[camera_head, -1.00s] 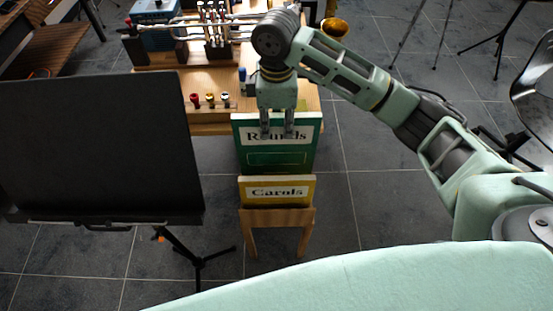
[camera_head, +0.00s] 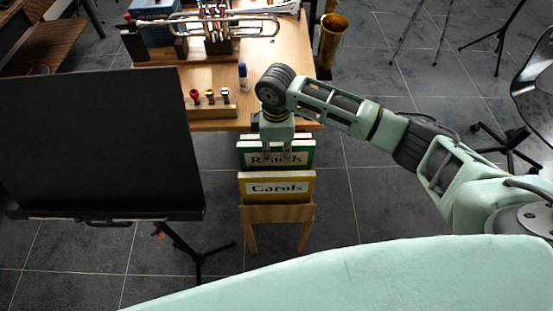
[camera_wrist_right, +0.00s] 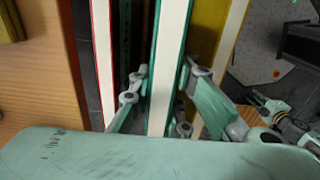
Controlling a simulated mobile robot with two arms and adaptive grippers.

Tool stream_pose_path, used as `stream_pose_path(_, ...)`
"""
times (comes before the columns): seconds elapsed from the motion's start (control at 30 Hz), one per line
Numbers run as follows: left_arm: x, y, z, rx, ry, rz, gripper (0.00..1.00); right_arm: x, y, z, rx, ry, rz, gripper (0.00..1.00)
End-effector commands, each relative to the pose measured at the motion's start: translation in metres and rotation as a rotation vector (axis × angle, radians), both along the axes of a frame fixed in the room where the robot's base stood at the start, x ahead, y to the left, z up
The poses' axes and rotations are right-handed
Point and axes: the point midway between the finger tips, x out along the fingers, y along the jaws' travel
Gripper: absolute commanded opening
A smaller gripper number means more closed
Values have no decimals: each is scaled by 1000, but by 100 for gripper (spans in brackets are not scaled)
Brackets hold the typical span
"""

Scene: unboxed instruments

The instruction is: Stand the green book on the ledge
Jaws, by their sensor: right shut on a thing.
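The green book (camera_head: 301,157), labelled "Rounds", is upright just behind the yellow book (camera_head: 276,200), labelled "Carols". My right gripper (camera_head: 277,157) reaches down over the green book's top, shut on it, with a finger on each face. In the right wrist view, the green book's pale page edge (camera_wrist_right: 170,50) runs between the fingers (camera_wrist_right: 160,92). The black music stand (camera_head: 95,140) is at left, with a ledge (camera_head: 100,215) along its lower edge, bare where visible. The green book's lower part is hidden by the yellow book.
A small wooden rack (camera_head: 277,214) holds the yellow book. A red-edged book (camera_wrist_right: 102,50) is close on the green book's left in the wrist view. Floor right of the rack is clear.

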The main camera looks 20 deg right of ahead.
Motion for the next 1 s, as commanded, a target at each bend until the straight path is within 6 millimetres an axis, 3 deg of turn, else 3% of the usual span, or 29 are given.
stream_pose_path(0.23, 0, 0, 0, 0, 0, 0, 17, -1, 0, -25, 1, 2, 0, 0)
stream_pose_path(0.4, 0, 0, 12, 0, 0, 0, 17, 0, 1, -43, 1, 1, 0, 0)
stream_pose_path(0.83, 0, 0, 10, 0, 0, 0, 17, 0, 0, -52, 1, -1, 0, 0)
stream_pose_path(0.87, 0, 0, 10, 0, 0, 0, 17, 0, 0, -52, 0, 0, 0, 18)
stream_pose_path(1.0, 0, 0, 11, 0, 0, 0, 17, 0, 0, -52, 0, 0, 0, 30)
